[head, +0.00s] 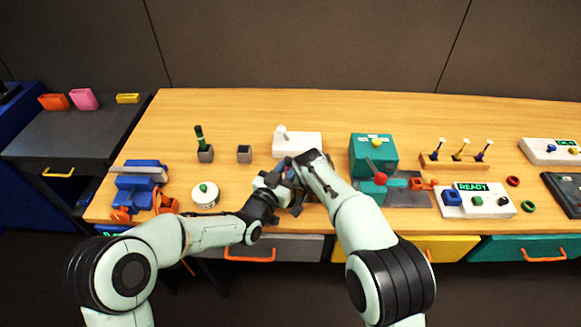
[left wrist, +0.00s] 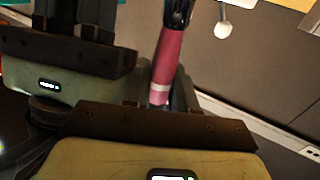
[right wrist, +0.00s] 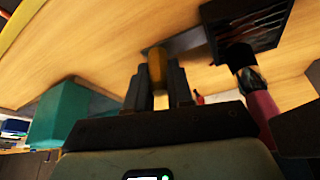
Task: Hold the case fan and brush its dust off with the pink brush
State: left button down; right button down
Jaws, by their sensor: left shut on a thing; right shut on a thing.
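My left gripper (left wrist: 165,85) is shut on the pink brush (left wrist: 169,62), whose pink handle rises between the fingers to a dark collar. The brush's dark head also shows in the right wrist view (right wrist: 262,104), over the near edge of a dark, slatted square that looks like the case fan (right wrist: 268,22). I cannot tell whether the bristles touch it. My right gripper (right wrist: 156,85) is shut on a yellow-orange grip (right wrist: 156,66) that appears to belong to the fan. In the head view both grippers meet above the table's front, hiding most of the brush and fan.
A white block with a knob (head: 298,144) stands just behind the grippers. A teal box (head: 374,154) and red-knobbed fixture (head: 380,178) are close right. A round white item (head: 205,194) and blue clamp (head: 138,186) lie left. A brush rack (head: 455,162) stands farther right.

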pick_arm(q)
jog(key=shift+a+r, duration=0.1)
jog(key=shift+a, duration=0.05)
jog(key=shift+a, duration=0.1)
jog(key=shift+w+a+f, duration=0.1)
jog(key=shift+a+f, duration=0.1)
jog(key=shift+a, duration=0.9)
jog(key=shift+s+d, duration=0.15)
jog(key=shift+s, duration=0.5)
jog(key=shift+s+r, duration=0.1)
jog(key=shift+s, duration=0.45)
